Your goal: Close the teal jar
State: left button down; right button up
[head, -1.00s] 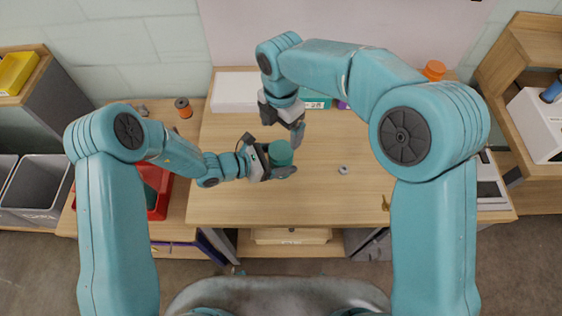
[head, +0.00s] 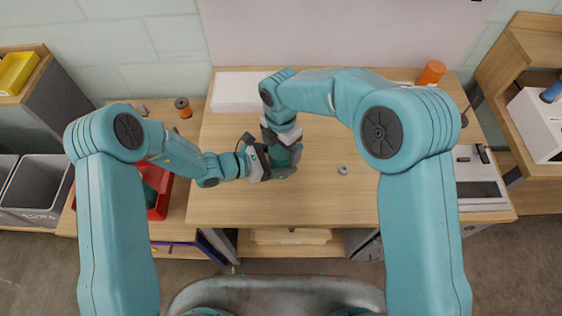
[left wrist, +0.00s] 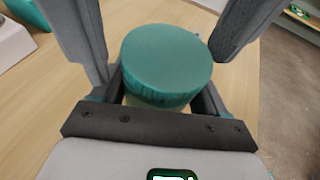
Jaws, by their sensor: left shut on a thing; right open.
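The teal jar (head: 281,158) is held upright in my left gripper (head: 279,165) above the table. In the left wrist view, its round teal lid (left wrist: 166,58) sits on top, with a strip of paler body below. I cannot tell how tightly the lid sits. My left gripper is shut on the jar. My right gripper (head: 287,148) is open, directly over the jar, and hides part of it in the head view. Grey fingers flank the lid in the left wrist view.
The wooden table (head: 330,205) is mostly clear at the front. A small grey ring (head: 343,170) lies right of the jar. A white box (head: 240,91) and an orange container (head: 432,72) stand at the back. A red bin (head: 160,205) is at left.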

jog(key=c, duration=1.1)
jog(key=o, duration=1.3)
jog(key=shift+c, duration=0.2)
jog(key=shift+r, duration=0.1)
notch_tip(320, 180, up, 12)
pick_arm(q)
grip_release()
